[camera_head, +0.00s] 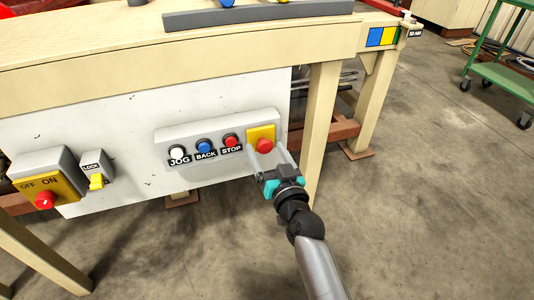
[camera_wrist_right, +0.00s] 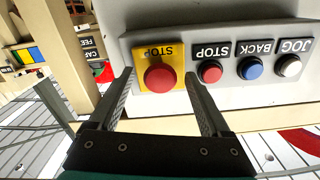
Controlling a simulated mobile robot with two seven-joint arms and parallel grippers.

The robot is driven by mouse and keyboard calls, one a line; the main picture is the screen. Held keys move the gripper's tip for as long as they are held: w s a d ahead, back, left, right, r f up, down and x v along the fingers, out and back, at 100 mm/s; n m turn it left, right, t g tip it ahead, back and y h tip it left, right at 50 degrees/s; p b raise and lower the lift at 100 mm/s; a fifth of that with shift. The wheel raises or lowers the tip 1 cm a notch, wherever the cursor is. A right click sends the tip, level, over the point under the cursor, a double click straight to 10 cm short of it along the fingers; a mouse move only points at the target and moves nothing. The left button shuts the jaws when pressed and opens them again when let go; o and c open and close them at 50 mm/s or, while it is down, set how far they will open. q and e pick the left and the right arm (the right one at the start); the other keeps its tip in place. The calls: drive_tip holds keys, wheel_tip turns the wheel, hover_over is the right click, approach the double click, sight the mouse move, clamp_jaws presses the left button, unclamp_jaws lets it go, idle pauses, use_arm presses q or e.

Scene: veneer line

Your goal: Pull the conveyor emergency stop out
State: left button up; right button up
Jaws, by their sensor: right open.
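The emergency stop is a red mushroom button (camera_head: 264,145) on a yellow plate at the right end of the grey button panel (camera_head: 178,134). It also shows in the right wrist view (camera_wrist_right: 160,77), under an upside-down STOP label. My right gripper (camera_head: 268,160) is open in front of it. In the wrist view its two fingers (camera_wrist_right: 163,95) stand one on each side of the red button, with gaps between. I cannot tell how far the fingertips reach past the button. My left gripper is not in view.
Left of the emergency stop sit a red STOP button (camera_head: 231,140), a blue BACK button (camera_head: 204,146) and a white JOG button (camera_head: 177,151). A table leg (camera_head: 321,125) stands close right.

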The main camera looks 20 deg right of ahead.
drive_tip(key=shift+w, duration=0.1)
drive_tip(key=shift+c, duration=0.3)
clamp_jaws()
idle(0.4)
